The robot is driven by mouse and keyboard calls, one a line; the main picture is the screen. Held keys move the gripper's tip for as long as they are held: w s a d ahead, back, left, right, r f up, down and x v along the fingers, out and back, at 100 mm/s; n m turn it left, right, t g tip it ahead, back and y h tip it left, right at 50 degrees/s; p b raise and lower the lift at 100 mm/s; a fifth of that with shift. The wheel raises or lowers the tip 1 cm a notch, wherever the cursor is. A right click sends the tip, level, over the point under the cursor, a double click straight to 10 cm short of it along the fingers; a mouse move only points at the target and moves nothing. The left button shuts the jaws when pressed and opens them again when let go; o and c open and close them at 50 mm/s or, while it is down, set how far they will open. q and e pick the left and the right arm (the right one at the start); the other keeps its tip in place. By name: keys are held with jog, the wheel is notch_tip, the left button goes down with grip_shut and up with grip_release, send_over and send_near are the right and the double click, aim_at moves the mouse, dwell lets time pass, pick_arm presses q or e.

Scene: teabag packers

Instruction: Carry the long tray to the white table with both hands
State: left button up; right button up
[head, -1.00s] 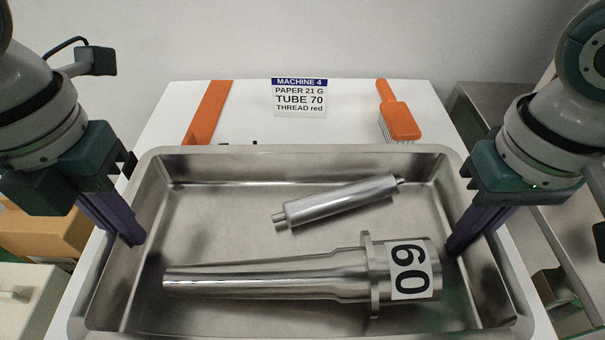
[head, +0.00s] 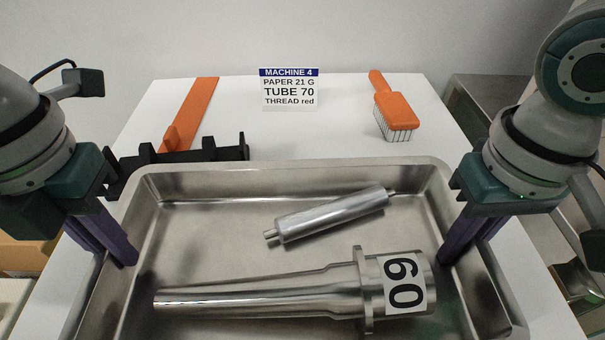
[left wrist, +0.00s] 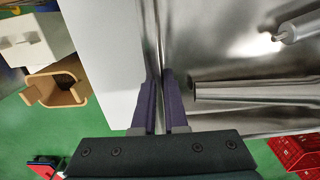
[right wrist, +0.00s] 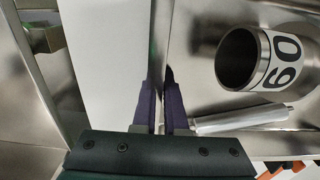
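The long steel tray (head: 300,167) fills the lower part of the head view. It holds a small metal roller (head: 330,215) and a large flanged metal tube (head: 260,290) with a "60" label. My left gripper (head: 122,258) is shut on the tray's left wall; the left wrist view shows its purple fingers (left wrist: 163,90) on both sides of the wall. My right gripper (head: 452,258) is shut on the right wall, with its fingers (right wrist: 163,90) likewise around it. The white table (head: 340,125) lies under and behind the tray. Whether the tray touches it is unclear.
Behind the tray are an orange-handled tool (head: 195,110), a black toothed part (head: 180,155), a sign card (head: 289,90) and an orange brush (head: 395,110). The black part is close to the tray's far left corner. A steel surface (head: 500,110) stands right of the table.

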pick_arm(q)
jog(key=o, duration=0.3)
jog(key=shift+r, duration=0.1)
pick_arm(e)
jog(key=o, duration=0.3)
jog(key=shift+r, duration=0.4)
pick_arm(q)
notch_tip(320, 180, up, 12)
pick_arm(e)
notch_tip(320, 180, up, 11)
jog(key=shift+r, duration=0.2)
